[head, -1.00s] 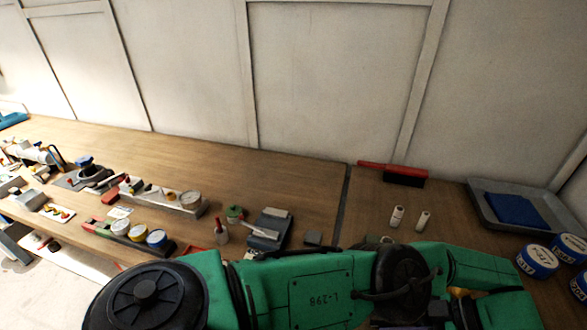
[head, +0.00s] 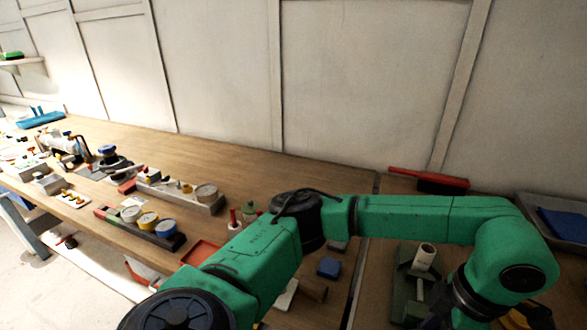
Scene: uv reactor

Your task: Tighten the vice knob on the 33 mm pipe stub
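A green vice (head: 403,285) stands on the right part of the bench, partly covered by my arm. A short pale pipe stub (head: 425,256) shows at its top, slightly tilted. A smaller pale piece shows just below it. I cannot make out the vice knob or the stub's size. My green arm, coming in from the lower left, reaches across above the bench and bends down at the right beside the vice. Its wrist is to the right of the vice. No gripper fingers show, so both grippers are out of view.
A red brush (head: 429,180) and a grey tray (head: 532,205) with a blue cloth (head: 563,225) lie at the back right. A blue block (head: 328,267) lies left of the vice. Tins and fittings crowd the left front. The bench's rear middle is clear.

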